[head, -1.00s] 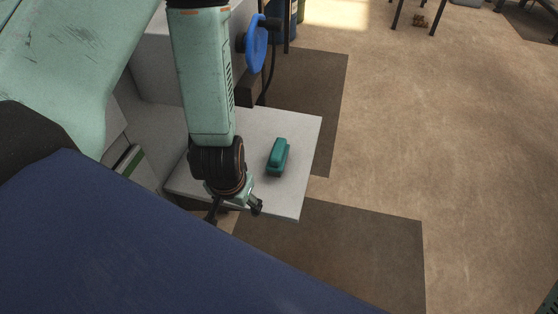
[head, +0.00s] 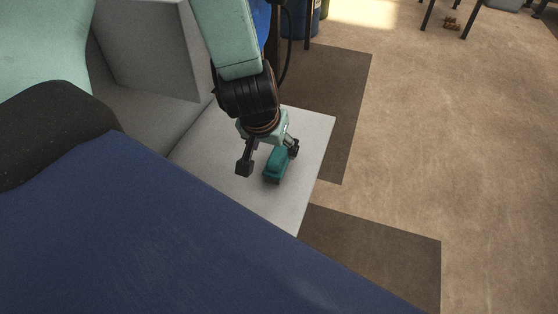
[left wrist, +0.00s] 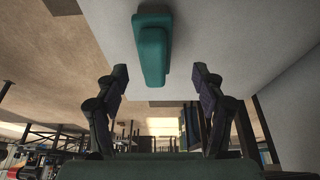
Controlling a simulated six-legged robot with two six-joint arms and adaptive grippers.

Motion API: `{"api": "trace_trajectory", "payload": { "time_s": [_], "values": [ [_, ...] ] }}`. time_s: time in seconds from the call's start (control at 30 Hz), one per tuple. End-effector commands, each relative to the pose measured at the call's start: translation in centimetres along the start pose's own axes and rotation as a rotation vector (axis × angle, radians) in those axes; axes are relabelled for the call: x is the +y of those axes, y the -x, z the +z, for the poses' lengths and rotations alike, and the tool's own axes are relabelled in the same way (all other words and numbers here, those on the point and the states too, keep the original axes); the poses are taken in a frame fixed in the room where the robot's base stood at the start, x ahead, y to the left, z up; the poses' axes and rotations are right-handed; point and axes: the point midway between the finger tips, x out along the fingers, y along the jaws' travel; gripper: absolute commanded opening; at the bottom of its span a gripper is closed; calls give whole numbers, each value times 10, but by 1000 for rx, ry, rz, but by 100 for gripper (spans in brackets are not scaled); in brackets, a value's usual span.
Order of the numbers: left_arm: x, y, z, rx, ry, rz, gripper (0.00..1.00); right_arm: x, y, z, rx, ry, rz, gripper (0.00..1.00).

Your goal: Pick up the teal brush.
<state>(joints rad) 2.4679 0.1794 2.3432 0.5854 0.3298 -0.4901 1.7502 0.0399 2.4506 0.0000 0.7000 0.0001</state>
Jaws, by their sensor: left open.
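The teal brush (head: 275,165) lies on the pale grey table (head: 314,150), close to its right side in the head view. My left gripper (head: 268,160) is open, with one finger to the left of the brush and the other at its upper right. In the left wrist view the brush (left wrist: 153,48) shows at the top middle, ahead of the two spread fingers (left wrist: 158,82) and between their lines. Nothing is held between them. Whether a finger touches the brush I cannot tell. My right gripper is not in view.
A grey box-like housing (head: 150,50) stands at the left end of the table. A blue barrel (head: 300,20) and dark posts stand behind. Dark mats (head: 345,90) lie on the brown floor to the right. The table's near part is bare.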

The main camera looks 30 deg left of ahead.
Motion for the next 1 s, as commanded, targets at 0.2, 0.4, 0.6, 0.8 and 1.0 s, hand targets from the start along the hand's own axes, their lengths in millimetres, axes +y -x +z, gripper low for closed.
{"api": "trace_trajectory", "payload": {
  "time_s": [0.2, 0.4, 0.6, 0.8, 1.0],
  "values": [
    [1, -12, 2, 2, -3, 0, 69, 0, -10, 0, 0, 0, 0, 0],
    [4, -31, 5, 1, -2, 0, 69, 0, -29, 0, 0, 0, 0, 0],
    [6, -54, 5, 0, 0, 0, 69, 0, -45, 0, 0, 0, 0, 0],
    [6, -57, 2, 1, -1, 0, 69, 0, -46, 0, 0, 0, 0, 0],
    [6, -56, 2, 1, -1, 0, 60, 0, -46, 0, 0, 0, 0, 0]
  ]
}}
